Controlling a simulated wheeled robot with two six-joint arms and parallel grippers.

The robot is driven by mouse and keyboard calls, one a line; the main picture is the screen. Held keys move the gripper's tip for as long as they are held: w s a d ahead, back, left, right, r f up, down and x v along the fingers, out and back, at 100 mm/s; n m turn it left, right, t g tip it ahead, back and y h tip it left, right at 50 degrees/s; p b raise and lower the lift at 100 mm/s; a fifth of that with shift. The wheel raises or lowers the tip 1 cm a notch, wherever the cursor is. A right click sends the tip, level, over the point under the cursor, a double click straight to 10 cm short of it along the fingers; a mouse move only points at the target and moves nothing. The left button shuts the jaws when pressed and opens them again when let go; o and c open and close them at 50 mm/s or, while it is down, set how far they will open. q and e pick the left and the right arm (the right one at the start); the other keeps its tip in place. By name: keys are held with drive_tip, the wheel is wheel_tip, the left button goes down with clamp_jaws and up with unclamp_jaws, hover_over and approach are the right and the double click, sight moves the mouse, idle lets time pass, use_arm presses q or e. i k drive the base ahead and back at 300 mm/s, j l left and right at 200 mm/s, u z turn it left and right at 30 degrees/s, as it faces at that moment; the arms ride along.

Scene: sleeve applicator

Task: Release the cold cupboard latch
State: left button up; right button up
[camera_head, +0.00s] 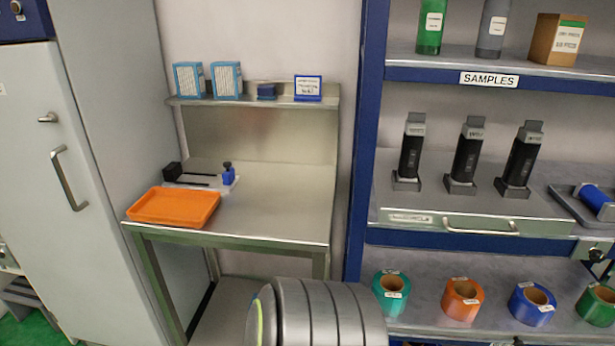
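The white cupboard (28,230) stands at the far left, and its door looks shut. A small metal latch (47,117) sits on the door's right side. A long vertical metal handle (68,178) is below the latch. I cannot tell from this view whether the latch is engaged. Neither of my grippers is in view, and nothing is touching the latch or the handle.
A steel bench (270,205) right of the cupboard holds an orange tray (175,207) and a small fixture (228,174). A blue-framed shelf (430,75) at the right holds bottles, black devices and tape rolls. A ribbed grey cylinder (315,318) fills the bottom middle.

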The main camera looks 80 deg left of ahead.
sight(51, 117)
drive_tip(key=u, duration=4.35)
